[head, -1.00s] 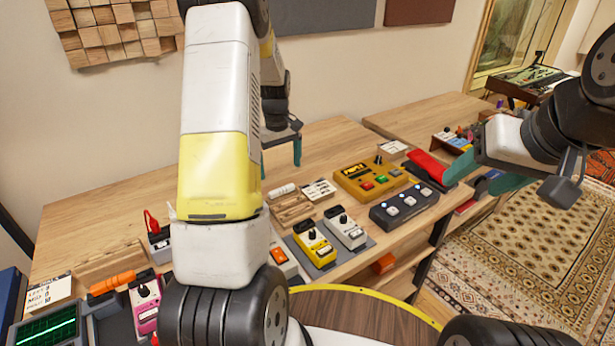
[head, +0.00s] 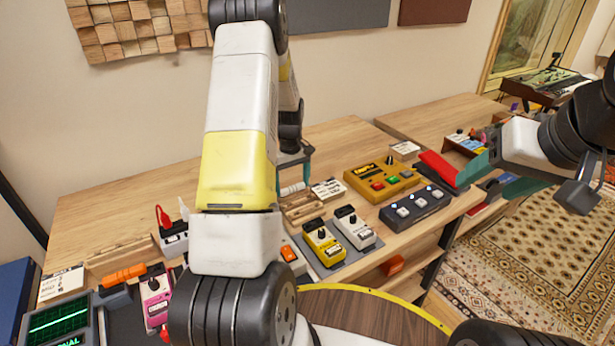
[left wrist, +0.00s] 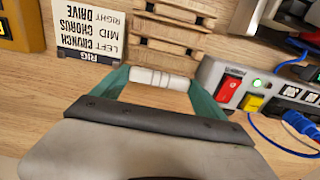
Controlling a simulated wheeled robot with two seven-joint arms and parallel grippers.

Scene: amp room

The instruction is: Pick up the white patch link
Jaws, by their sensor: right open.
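The white patch link (left wrist: 160,78) is a short, ringed white cylinder. In the left wrist view it lies crosswise between the teal fingertips of my left gripper (left wrist: 161,80), one at each end. I cannot tell whether the fingers press on it or stand just clear. In the head view the link (head: 292,189) shows on the table behind the wooden rack, with my left gripper (head: 293,172) pointing down over it.
A printed card (left wrist: 87,30) and wooden rack (left wrist: 165,30) are close to the link. A power strip (left wrist: 255,88) with blue cables lies to the right in the wrist view. Pedals, including an orange one (head: 384,178) and a yellow one (head: 324,243), stand nearer the table's front.

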